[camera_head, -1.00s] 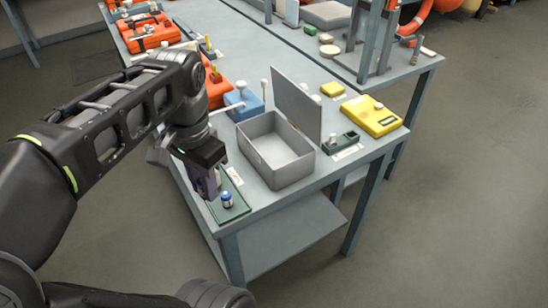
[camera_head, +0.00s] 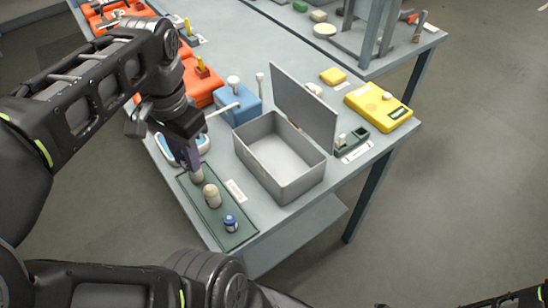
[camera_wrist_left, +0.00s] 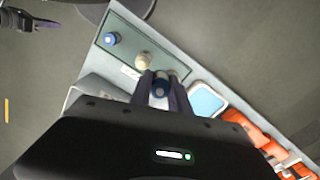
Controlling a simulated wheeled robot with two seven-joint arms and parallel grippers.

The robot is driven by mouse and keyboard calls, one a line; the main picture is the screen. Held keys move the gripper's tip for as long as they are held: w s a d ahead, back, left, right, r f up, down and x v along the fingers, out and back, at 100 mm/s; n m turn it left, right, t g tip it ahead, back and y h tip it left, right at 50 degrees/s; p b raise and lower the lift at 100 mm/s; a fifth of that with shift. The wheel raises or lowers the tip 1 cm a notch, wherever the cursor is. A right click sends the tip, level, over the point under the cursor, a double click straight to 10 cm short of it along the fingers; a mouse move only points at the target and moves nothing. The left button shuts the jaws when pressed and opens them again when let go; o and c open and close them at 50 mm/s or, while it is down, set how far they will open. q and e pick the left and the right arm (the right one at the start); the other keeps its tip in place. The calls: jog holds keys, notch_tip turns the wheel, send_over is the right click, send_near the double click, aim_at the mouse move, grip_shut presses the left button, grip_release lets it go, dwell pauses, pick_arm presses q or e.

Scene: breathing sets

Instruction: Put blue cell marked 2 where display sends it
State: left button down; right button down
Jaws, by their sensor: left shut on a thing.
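My left gripper (camera_head: 196,174) points down over the back end of the green tray (camera_head: 238,238). It is shut on a cell whose blue top (camera_wrist_left: 160,88) shows between the fingers in the left wrist view; its number cannot be read. A second cell with a blue cap and a white body (camera_head: 231,223) stands upright at the tray's front end. A beige cell (camera_head: 212,196) stands between it and my gripper. A yellow device (camera_head: 380,110) with a small dark display (camera_head: 398,112) lies at the right; its text is unreadable. A dark gripper-like part, seemingly my right gripper (camera_wrist_left: 45,24), shows in the left wrist view.
An open grey metal box (camera_head: 285,185) with a raised lid stands in the middle. A dark green holder (camera_head: 350,140) with a white label is right of it.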

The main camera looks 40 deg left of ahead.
pick_arm(q)
jog(key=shift+d, duration=0.1)
jog(key=shift+w, duration=0.2)
jog(key=w+d+b, duration=0.1)
jog(key=w+d, duration=0.2)
jog(key=w, duration=0.6)
jog(key=w+d, duration=0.2)
jog(key=w, duration=0.7)
notch_tip(320, 180, down, 6)
jog(key=shift+w+d+r+b, duration=0.1)
jog(key=shift+w+d+b, duration=0.05)
jog(key=shift+b, duration=0.15)
jog(key=shift+f, duration=0.45)
